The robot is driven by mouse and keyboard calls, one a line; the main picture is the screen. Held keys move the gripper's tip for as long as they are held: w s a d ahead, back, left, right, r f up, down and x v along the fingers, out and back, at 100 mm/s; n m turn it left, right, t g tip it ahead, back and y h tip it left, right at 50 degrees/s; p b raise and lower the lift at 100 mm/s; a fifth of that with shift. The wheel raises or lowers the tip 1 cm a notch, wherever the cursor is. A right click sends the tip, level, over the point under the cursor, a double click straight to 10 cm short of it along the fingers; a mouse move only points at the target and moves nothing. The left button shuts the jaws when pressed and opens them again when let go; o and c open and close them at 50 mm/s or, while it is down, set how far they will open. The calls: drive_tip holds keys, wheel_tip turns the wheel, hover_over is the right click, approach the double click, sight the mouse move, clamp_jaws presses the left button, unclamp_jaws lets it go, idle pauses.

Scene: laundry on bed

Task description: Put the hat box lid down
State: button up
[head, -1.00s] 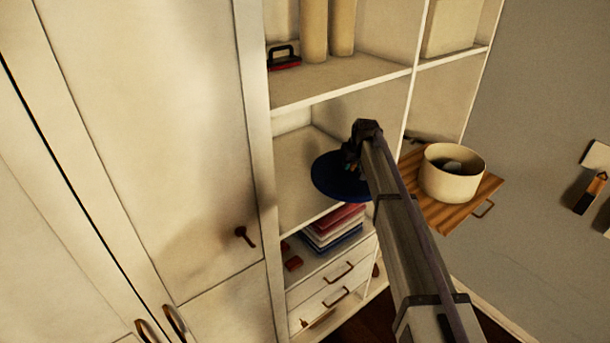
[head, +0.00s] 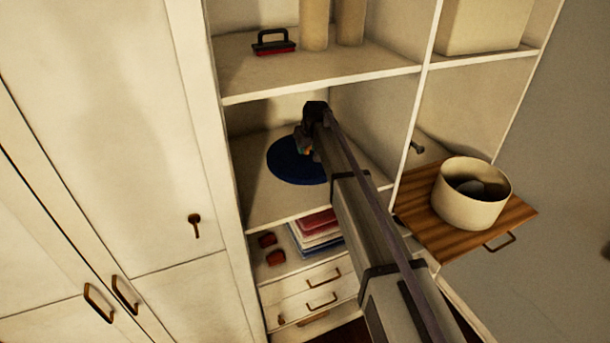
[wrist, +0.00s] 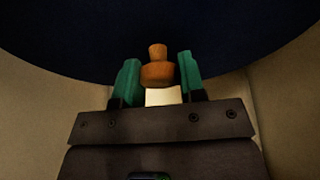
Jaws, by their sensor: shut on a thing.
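The hat box lid (head: 286,165) is a dark blue disc in the middle open compartment of the shelf unit (head: 262,205). It lies about level, on or just above the shelf board; I cannot tell whether it touches. My gripper (head: 306,146) is over the lid, shut on its orange wooden knob. In the wrist view the green fingertips (wrist: 158,82) flank the knob (wrist: 157,73), with the lid's dark underside or face (wrist: 80,38) filling the top. My arm hides the lid's right side in the head view. The cream round hat box (head: 468,208) stands uncovered, with something grey inside.
The hat box stands on a wooden pull-out board (head: 420,205) at right. A shelf above holds a black-handled brush (head: 273,42). Compartment walls and the upper shelf edge (head: 330,83) surround my gripper.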

sight(309, 153)
drive_tip(key=f+b, duration=0.1)
drive_tip(key=f, duration=0.1)
drive_tip(key=f+b, duration=0.2)
drive_tip(key=f, duration=0.1)
drive_tip(key=shift+w+d, duration=0.15)
drive_tip(key=shift+d, duration=0.05)
drive_tip(key=shift+r, duration=0.1)
wheel_tip(309, 153, down, 4)
drive_tip(key=b, duration=0.3)
drive_tip(key=shift+r+b, duration=0.1)
drive_tip(key=shift+b, duration=0.25)
drive_tip(key=shift+r+p, duration=0.25)
drive_tip(key=shift+p, duration=0.05)
drive_tip(key=shift+c, duration=0.3)
drive_tip(key=shift+f, duration=0.15)
drive_tip(key=o, duration=1)
drive_tip(key=p+v, duration=1.1)
drive_tip(key=v, duration=0.1)
drive_tip(key=shift+r, duration=0.35)
drive_tip(key=shift+f, duration=0.2)
